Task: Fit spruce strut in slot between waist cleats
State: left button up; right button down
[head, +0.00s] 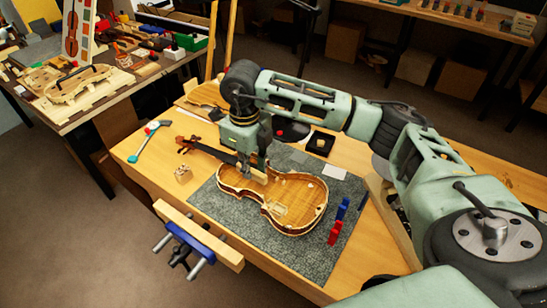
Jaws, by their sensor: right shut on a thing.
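The open violin body (300,207) lies on the grey mat (215,210), its neck pointing to the upper left. Its inside shows pale wood and a lighter rim; the waist cleats are too small to make out clearly. My right gripper (253,172) points down over the neck-side part of the body. It is shut on a small pale piece of wood, apparently the spruce strut (259,178), mostly hidden by the fingers. Whether the piece touches the violin I cannot tell. My left gripper is not in view.
A vise with blue parts (190,237) sits at the front edge. Blue (342,208) and red (335,232) items stand right of the violin. A small wooden block (183,175) and a teal-handled tool (138,151) lie left. A black tray (320,144) is behind.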

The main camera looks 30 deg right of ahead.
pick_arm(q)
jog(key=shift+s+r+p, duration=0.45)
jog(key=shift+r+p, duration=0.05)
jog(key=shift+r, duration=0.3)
pick_arm(e)
jog(key=shift+w+d+f+m, duration=0.1)
jog(key=shift+d+f+m, duration=1.25)
jog(key=shift+m, duration=1.7)
jog(key=shift+w+d+f+m, duration=0.1)
jog(key=shift+d+f+m, duration=1.2)
jog(key=shift+m, duration=1.7)
jog(key=shift+w+d+f+m, duration=0.1)
jog(key=shift+d+f+m, duration=1.25)
jog(key=shift+m, duration=1.7)
pick_arm(q)
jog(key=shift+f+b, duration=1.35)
jog(key=shift+b, duration=0.05)
pick_arm(e)
jog(key=shift+a+f, duration=0.1)
jog(key=shift+f, duration=1.9)
jog(key=c, duration=1.7)
grip_release()
jog(key=shift+o, duration=0.3)
jog(key=shift+o, duration=1.3)
